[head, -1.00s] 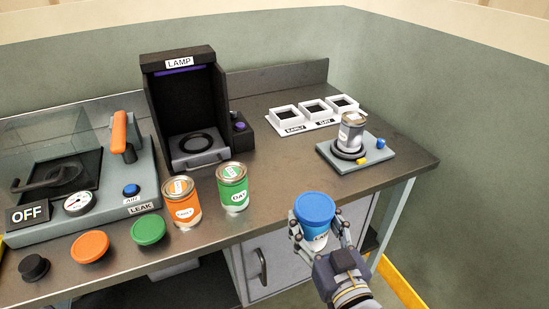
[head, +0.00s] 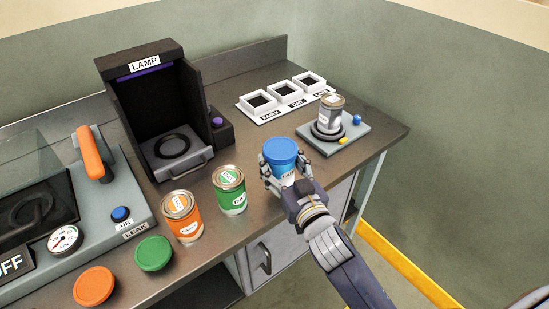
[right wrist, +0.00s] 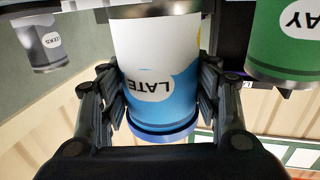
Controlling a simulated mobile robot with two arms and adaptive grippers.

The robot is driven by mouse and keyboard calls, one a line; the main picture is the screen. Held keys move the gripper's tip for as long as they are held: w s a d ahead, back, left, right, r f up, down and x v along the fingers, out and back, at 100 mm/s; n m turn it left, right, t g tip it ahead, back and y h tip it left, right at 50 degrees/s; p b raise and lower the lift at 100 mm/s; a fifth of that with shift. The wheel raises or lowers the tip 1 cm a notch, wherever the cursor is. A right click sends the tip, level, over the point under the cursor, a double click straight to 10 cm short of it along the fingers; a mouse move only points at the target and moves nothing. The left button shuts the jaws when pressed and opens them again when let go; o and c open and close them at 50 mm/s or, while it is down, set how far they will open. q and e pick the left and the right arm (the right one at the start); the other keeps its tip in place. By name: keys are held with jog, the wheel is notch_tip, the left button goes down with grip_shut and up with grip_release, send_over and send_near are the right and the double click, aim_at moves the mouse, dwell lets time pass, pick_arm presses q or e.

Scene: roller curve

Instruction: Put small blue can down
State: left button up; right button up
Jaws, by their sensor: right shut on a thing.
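The small blue can (head: 285,174) has a blue lid and a white and blue side. My right gripper (head: 287,178) is shut around its side and holds it upright over the front part of the bench, right of the green can. I cannot tell whether its base touches the bench. In the right wrist view, which looks upside down, the blue can (right wrist: 158,75) reads "LATE" between the fingers of the right gripper (right wrist: 155,88). My left gripper is not in view.
A green can (head: 230,190) and an orange can (head: 182,216) stand left of the blue can. A grey can (head: 328,114) stands on a small device behind right. White sockets (head: 284,98), a lamp box (head: 110,110) and the leak tester (head: 100,200) sit on the bench (head: 240,145).

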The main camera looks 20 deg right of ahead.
jog(key=w+f, duration=0.2)
jog(key=w, duration=0.1)
jog(key=w+f, duration=0.1)
jog(key=shift+w+a, duration=0.1)
jog(key=shift+w, duration=0.15)
jog(key=shift+f, duration=0.45)
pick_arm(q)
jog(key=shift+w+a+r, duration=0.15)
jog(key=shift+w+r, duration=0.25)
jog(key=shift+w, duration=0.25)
pick_arm(e)
jog(key=o, duration=0.7)
jog(key=shift+f, duration=0.2)
jog(key=o, duration=0.5)
jog(key=shift+c, duration=0.2)
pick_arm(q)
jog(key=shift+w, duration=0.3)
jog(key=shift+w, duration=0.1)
